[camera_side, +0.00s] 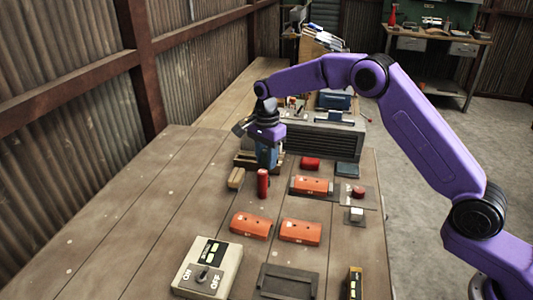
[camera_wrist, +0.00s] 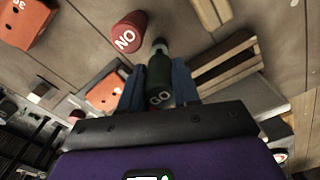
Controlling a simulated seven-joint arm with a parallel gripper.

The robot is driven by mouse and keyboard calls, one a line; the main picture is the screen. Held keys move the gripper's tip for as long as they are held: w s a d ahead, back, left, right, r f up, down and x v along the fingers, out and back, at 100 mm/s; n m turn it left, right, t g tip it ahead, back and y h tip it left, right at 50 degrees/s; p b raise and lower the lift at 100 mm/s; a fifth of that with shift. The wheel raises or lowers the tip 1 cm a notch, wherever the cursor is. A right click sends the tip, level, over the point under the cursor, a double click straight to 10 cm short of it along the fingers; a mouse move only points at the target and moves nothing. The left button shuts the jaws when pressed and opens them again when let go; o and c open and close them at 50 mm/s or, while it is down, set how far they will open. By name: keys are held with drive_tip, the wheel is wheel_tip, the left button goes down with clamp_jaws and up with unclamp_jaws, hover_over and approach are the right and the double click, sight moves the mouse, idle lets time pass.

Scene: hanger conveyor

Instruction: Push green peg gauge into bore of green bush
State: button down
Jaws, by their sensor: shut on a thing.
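My gripper (camera_wrist: 159,80) has its blue fingers shut on the green peg gauge (camera_wrist: 158,70), which is dark green, marked GO, and has a grey tip pointing away from the wrist. In the side view my gripper (camera_side: 267,157) hangs pointing down over the table, just beyond a red cylinder; the held gauge is hidden there behind the fingers. I cannot pick out the green bush or its bore in either view. I cannot tell whether the gauge's tip touches anything.
A red cylinder (camera_side: 262,184) marked NO (camera_wrist: 127,35) stands close to the gripper. A slatted wooden rack (camera_wrist: 228,68) is beside the fingers. Orange blocks (camera_side: 250,225) (camera_side: 300,231) lie nearer the camera. An ON/OFF switch box (camera_side: 207,268) is at the front. The table's left side is clear.

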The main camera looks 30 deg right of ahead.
drive_tip(key=shift+f, duration=1.7)
idle(1.4)
drive_tip(key=c, duration=1.1)
unclamp_jaws()
drive_tip(key=shift+o, duration=0.2)
drive_tip(key=o, duration=0.6)
drive_tip(key=shift+r, duration=3)
